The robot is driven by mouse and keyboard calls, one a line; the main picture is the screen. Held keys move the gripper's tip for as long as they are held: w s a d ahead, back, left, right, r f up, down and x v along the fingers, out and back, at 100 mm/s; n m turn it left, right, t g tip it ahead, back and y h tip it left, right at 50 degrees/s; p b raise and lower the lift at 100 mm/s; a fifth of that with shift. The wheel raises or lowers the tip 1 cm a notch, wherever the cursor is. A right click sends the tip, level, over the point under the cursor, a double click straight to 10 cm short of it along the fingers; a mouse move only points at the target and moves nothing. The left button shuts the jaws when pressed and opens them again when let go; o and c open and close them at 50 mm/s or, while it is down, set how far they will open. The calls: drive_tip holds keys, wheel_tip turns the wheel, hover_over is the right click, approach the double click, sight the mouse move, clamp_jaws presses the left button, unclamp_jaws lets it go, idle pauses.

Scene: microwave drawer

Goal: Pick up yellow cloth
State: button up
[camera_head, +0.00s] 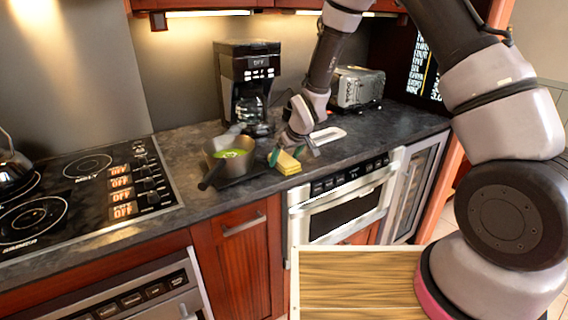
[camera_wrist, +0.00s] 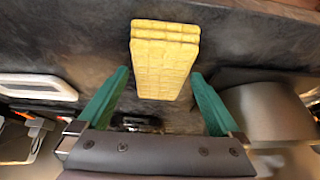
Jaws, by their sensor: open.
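The yellow cloth (camera_head: 288,163) is a folded, layered block on the dark counter near its front edge. In the wrist view the yellow cloth (camera_wrist: 164,58) lies at top centre, ahead of and between the green fingers. My gripper (camera_head: 284,156) is at the cloth, with a green finger showing beside it in the head view. In the wrist view my gripper (camera_wrist: 158,82) is open, with a finger on each side of the cloth's near end. Whether a finger touches the cloth I cannot tell.
A saucepan (camera_head: 229,155) with green contents stands left of the cloth, close to my gripper. A white flat object (camera_head: 328,135) lies to the right. A coffee maker (camera_head: 248,85) and toaster (camera_head: 357,88) stand behind. The cooktop (camera_head: 80,190) is at left.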

sight(285, 159)
drive_tip(key=shift+f, duration=0.25)
idle(0.3)
drive_tip(key=c, duration=1.3)
wheel_tip(285, 159, up, 10)
drive_tip(key=shift+r, duration=0.25)
